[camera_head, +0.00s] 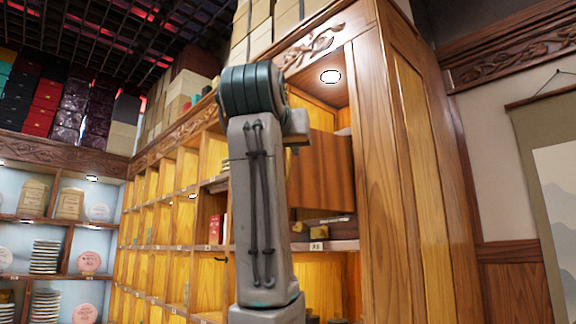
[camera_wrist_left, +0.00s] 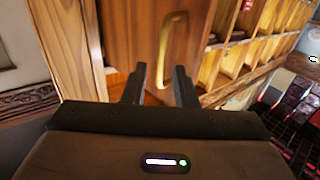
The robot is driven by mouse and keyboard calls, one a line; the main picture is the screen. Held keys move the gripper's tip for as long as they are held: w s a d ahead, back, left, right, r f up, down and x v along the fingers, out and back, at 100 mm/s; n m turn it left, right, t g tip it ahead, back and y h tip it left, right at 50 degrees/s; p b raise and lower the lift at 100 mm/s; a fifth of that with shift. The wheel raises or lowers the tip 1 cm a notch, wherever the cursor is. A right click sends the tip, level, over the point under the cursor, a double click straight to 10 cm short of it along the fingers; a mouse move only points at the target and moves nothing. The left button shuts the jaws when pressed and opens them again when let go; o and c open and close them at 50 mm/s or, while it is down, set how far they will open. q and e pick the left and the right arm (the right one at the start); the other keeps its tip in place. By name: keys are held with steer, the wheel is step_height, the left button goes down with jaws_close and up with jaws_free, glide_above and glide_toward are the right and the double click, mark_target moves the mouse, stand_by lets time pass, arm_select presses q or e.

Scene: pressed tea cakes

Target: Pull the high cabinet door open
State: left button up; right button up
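The high cabinet door (camera_head: 325,175) is a plain reddish-brown panel in the upper part of the tall wooden cabinet, just right of my left arm in the head view. It also fills the upper middle of the left wrist view (camera_wrist_left: 130,35). Its curved brass handle (camera_wrist_left: 164,45) stands out from the panel. My left gripper (camera_wrist_left: 159,73) is open, one dark finger on each side of the handle's lower end. I cannot tell whether the fingers touch it. In the head view the arm hides the fingers and handle. My right gripper is not in view.
Open wooden shelves (camera_head: 165,215) run to the left. A shelf edge with small items (camera_head: 325,245) lies just below the door. The cabinet's side post (camera_head: 375,150) rises close to the right. Boxes (camera_head: 262,35) are stacked on top.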

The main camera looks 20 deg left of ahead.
arm_select(q)
steer(key=b+v, duration=0.1)
steer(key=v, duration=0.4)
steer(key=shift+s+b, duration=0.25)
steer(key=shift+b, duration=0.1)
steer(key=shift+d, duration=0.1)
